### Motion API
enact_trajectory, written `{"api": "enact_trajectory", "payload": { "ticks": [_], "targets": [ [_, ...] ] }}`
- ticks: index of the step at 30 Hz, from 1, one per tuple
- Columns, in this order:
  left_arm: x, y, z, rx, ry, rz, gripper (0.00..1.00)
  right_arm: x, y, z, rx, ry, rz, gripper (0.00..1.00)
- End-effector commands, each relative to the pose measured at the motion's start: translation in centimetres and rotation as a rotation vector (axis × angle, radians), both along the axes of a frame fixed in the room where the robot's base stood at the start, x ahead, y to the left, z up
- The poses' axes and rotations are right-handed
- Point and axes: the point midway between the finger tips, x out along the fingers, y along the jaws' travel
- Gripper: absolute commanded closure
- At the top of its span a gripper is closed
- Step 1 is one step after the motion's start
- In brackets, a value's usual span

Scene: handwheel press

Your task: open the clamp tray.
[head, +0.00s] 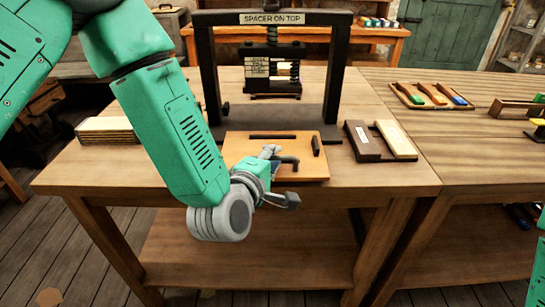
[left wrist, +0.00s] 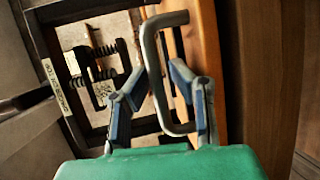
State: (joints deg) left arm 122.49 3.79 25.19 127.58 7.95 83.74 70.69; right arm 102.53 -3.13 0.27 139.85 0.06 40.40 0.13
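The clamp tray (head: 240,150) is an orange-brown wooden board with dark strips on top. It lies at the front of the press (head: 209,70), whose sign reads "SPACER ON TOP". My left gripper (head: 281,177) is over its front part and hides some of it. In the left wrist view a grey U-shaped handle (left wrist: 153,68) stands between the two fingers of my left gripper (left wrist: 157,80). The fingers are apart, one on each side of the handle; I cannot tell whether either touches it. My right gripper is out of view.
A dark block and a pale block (head: 396,140) lie right of the tray. A stack of boards (head: 105,129) is at the left of the table. A wooden holder with coloured pieces (head: 418,98) stands further right. The table front (head: 370,181) is bare.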

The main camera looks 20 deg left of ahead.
Motion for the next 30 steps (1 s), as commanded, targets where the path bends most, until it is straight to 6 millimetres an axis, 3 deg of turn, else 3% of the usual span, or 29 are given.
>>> {"api": "enact_trajectory", "payload": {
  "ticks": [7, 18, 30],
  "targets": [
    [-0.9, 0.3, 0.1, 0.000, 0.001, 0.002, 0.81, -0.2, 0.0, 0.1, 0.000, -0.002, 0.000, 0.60],
    [-6.4, 0.6, 1.1, 0.001, 0.003, 0.000, 0.81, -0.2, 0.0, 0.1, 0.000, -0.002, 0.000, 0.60],
    [-7.2, 0.6, 1.3, 0.002, 0.001, 0.000, 0.81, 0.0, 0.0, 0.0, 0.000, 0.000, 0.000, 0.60]
  ]
}}
